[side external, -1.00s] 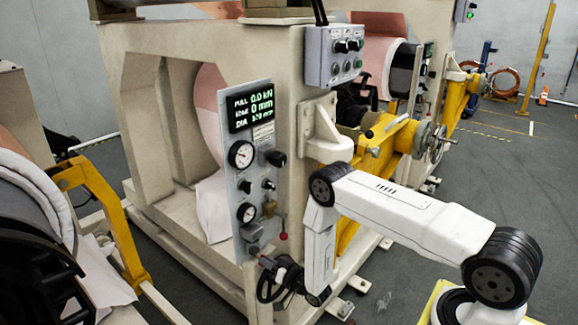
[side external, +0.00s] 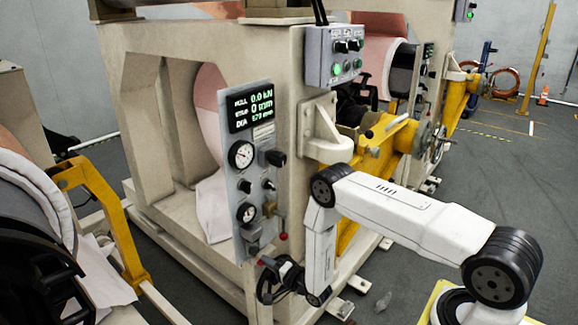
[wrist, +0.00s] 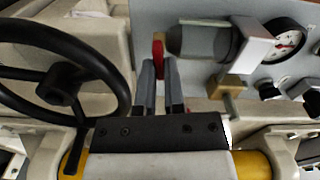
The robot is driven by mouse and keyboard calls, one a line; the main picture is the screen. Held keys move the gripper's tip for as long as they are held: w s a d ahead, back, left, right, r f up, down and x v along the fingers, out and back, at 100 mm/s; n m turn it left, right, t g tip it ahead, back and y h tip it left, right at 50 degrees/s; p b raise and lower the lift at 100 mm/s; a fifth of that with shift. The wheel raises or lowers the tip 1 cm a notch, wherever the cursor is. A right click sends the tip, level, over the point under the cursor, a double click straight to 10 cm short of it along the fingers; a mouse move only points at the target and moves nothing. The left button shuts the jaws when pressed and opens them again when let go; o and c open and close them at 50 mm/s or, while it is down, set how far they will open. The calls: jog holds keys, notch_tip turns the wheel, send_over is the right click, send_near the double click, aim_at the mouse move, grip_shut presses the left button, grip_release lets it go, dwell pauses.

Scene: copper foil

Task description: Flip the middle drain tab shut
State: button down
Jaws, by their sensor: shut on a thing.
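A red tab (wrist: 158,48) stands at the left end of a grey cylindrical bowl (wrist: 200,41) in the wrist view. My gripper (wrist: 159,68) is shut on the tab, with one grey finger on each side. Its lower part is hidden between the fingers. In the side view, my gripper (side external: 264,262) sits just under the grey bowl (side external: 252,232) at the foot of the panel. The tab is too small to make out there. I cannot tell from these views whether other drain tabs are near.
A black handwheel (wrist: 62,82) is close at the left in the wrist view. A brass valve (wrist: 232,86) and a gauge (wrist: 285,40) lie to the right. A red-knobbed lever (side external: 283,236) hangs beside the bowl in the side view. Grey floor lies right of the machine.

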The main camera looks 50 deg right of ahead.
jog(key=shift+f+m, duration=0.1)
jog(key=shift+m, duration=1)
jog(key=c, duration=0.7)
grip_release()
jog(key=shift+s, duration=0.15)
jog(key=shift+s, duration=3.8)
